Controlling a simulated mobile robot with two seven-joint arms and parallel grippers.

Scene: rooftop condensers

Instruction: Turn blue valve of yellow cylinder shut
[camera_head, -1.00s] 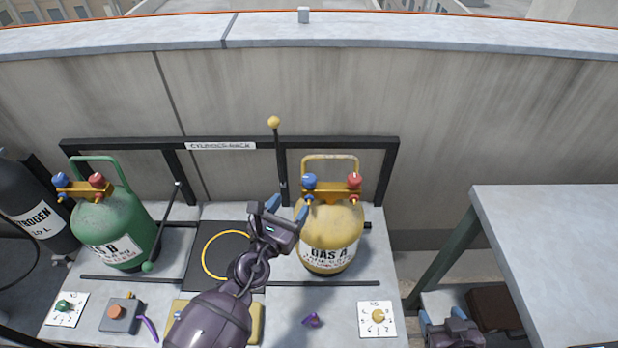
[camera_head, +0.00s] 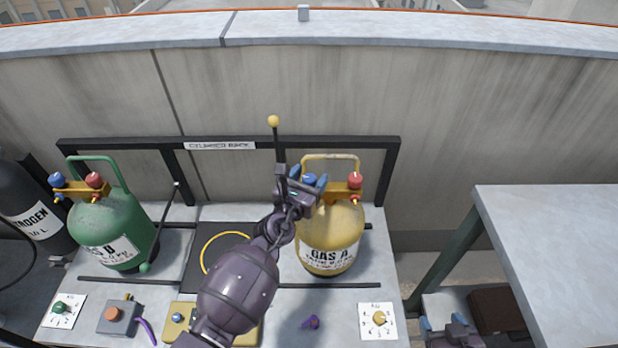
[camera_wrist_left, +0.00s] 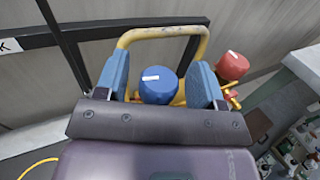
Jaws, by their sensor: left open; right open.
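The yellow cylinder (camera_head: 331,238), labelled GAS A, stands upright on the rack's bench. Its blue valve (camera_head: 309,179) is partly hidden by my left gripper in the head view. Its red valve (camera_head: 355,181) is on the right of the same manifold. My left gripper (camera_head: 308,183) is open at the blue valve. In the left wrist view the blue valve (camera_wrist_left: 159,85), with a white mark on top, sits between the two blue finger pads, with a visible gap on each side. My right gripper (camera_head: 447,326) is open at the bottom right, away from the cylinder.
A green cylinder (camera_head: 112,230) with its own blue and red valves stands at left. A black rod with a yellow knob (camera_head: 273,121) rises just left of the yellow cylinder. A purple object (camera_head: 311,322) and a dial plate (camera_head: 378,320) lie in front. A grey table (camera_head: 560,240) is at right.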

